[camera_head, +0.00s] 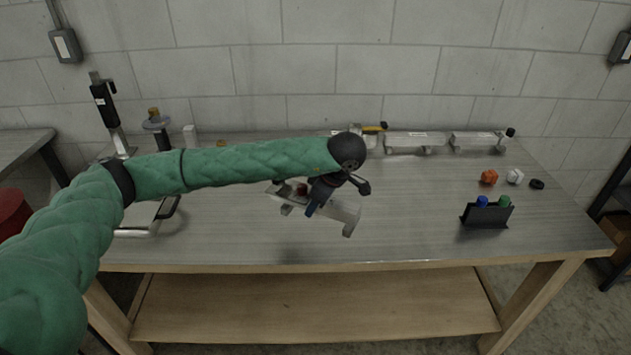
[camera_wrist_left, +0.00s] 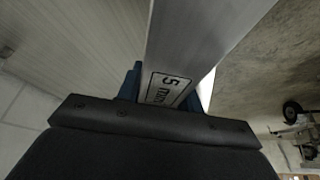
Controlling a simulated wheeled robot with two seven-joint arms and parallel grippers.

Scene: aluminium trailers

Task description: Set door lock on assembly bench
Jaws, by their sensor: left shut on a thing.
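My left gripper (camera_head: 316,201) is over the middle of the assembly bench (camera_head: 400,235), its arm coming in from the left. It is shut on a grey metal door lock (camera_head: 344,212), which slants down to the right. In the left wrist view the lock (camera_wrist_left: 195,40) is a long metal bar between the blue fingers, with a label reading "5 mm" by the jaws. Part of the lock is hidden behind the gripper. I cannot tell whether the lock touches the bench top. My right gripper does not show.
Metal parts (camera_head: 414,140) lie along the back edge near the wall. A black holder (camera_head: 487,214) with a blue and a green item stands at the right, near an orange piece (camera_head: 489,177). A clamp-like tool (camera_head: 108,112) stands at the left. The front middle of the bench is clear.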

